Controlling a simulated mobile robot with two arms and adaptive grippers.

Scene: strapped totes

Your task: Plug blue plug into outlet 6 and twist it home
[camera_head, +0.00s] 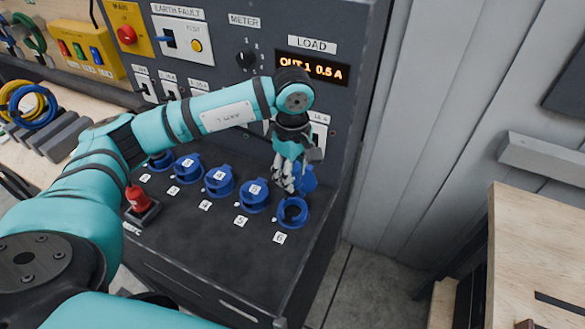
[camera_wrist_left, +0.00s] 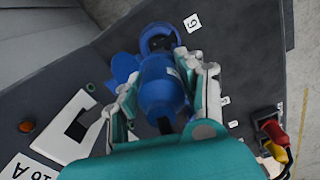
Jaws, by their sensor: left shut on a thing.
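My left gripper (camera_head: 287,182) is above the sloped black panel, just behind outlet 6 (camera_head: 292,213). In the left wrist view its fingers (camera_wrist_left: 165,100) are shut on the blue plug (camera_wrist_left: 162,88), a rounded blue body. The plug points toward the outlet 6 ring (camera_wrist_left: 158,38), next to the label 6. The outlet's blue lid (camera_wrist_left: 123,68) stands open beside the plug, and it also shows behind the gripper in the head view (camera_head: 306,178). In the head view the fingers hide the plug and the outlet's dark opening shows. I cannot tell whether plug and ring touch. My right gripper is not in view.
Several other blue outlets, such as outlet 5 (camera_head: 254,195), line the panel to the left, lids down. A red item on a black base (camera_head: 140,203) stands at the panel's left. The upright panel with the load display (camera_head: 312,70) rises close behind my gripper.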

